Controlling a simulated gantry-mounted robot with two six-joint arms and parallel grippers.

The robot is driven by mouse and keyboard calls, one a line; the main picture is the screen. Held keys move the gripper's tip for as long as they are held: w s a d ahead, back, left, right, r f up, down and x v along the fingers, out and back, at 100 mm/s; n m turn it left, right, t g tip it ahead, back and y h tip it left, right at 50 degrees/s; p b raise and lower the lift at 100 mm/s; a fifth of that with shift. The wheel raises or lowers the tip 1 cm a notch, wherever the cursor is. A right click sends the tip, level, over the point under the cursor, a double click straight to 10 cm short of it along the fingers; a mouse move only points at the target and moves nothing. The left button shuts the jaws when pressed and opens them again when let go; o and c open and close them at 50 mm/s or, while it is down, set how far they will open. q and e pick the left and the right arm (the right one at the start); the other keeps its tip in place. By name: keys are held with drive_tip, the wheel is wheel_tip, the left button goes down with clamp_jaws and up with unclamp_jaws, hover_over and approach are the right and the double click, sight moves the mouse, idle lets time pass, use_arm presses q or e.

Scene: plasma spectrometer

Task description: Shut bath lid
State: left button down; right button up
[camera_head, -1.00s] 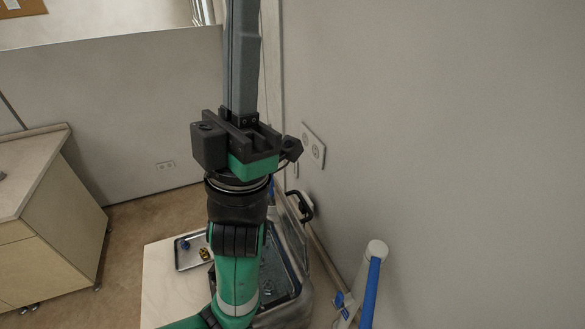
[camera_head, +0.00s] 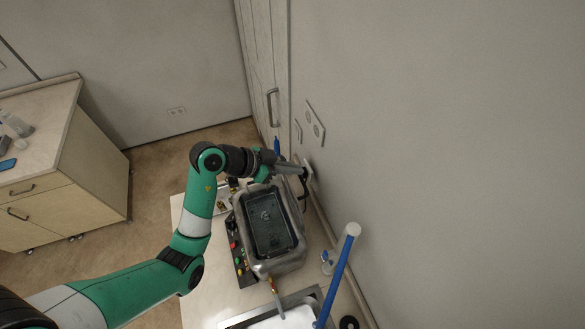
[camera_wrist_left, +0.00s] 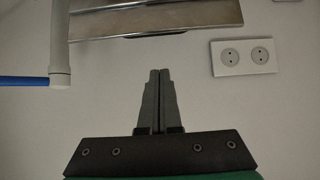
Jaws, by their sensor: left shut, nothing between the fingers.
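The bath (camera_head: 265,264) is a silver metal box with a dark rectangular basin, and its open top shows in the head view. The lid (camera_head: 291,215) appears raised along the bath's right side, close to the wall, with a dark handle at its far end. My left gripper (camera_head: 304,171) is shut and empty at the far right end of the bath, by the lid and wall. In the left wrist view its shut fingers (camera_wrist_left: 159,72) point at the wall, below metal edges (camera_wrist_left: 155,22) that look like the lid. Contact cannot be told. My right gripper is out of view.
A control panel with coloured buttons (camera_head: 240,262) runs along the bath's left side. A wall socket (camera_head: 315,122) is behind my gripper. A metal sink or tray (camera_head: 310,295) lies in front.

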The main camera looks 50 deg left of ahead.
sight(302, 181)
use_arm(q)
drive_tip(key=f, duration=0.2)
drive_tip(key=w+f, duration=0.1)
drive_tip(key=w+d+f, duration=0.1)
drive_tip(key=f, duration=0.1)
drive_tip(key=shift+w+f, duration=0.25)
drive_tip(key=shift+f, duration=0.1)
idle(0.3)
